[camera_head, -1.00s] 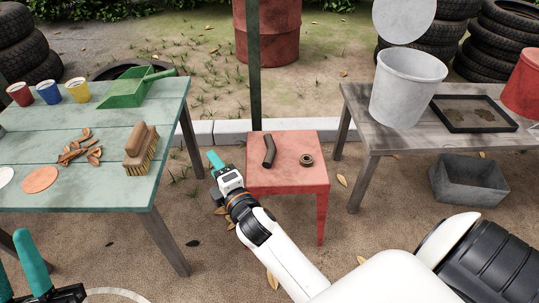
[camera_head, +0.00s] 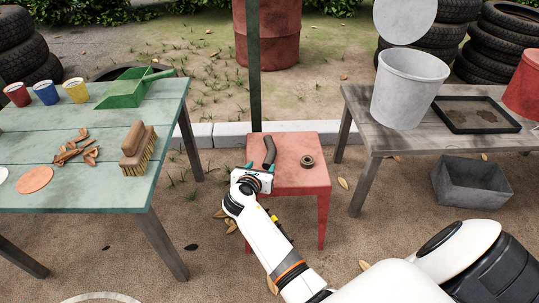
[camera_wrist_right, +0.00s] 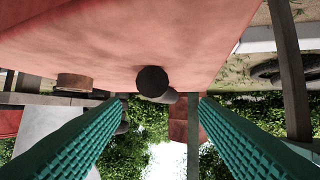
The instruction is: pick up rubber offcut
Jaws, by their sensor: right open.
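A dark bent piece of rubber hose, which I take to be the rubber offcut (camera_head: 269,151), lies on the small red table (camera_head: 305,180). In the right wrist view its round dark end (camera_wrist_right: 152,81) faces the camera, in the gap between the fingers. My right gripper (camera_head: 260,167) is open at the near left part of the red table, just short of the offcut's near end. Its teal fingers (camera_wrist_right: 157,106) stand either side of the offcut's line, with nothing held. My left gripper is out of view.
A brown ring (camera_head: 307,161) lies right of the offcut, also visible in the wrist view (camera_wrist_right: 75,82). A green table (camera_head: 90,190) with a brush (camera_head: 138,150) stands left. A grey bench (camera_head: 365,130) with a bucket (camera_head: 408,88) stands right.

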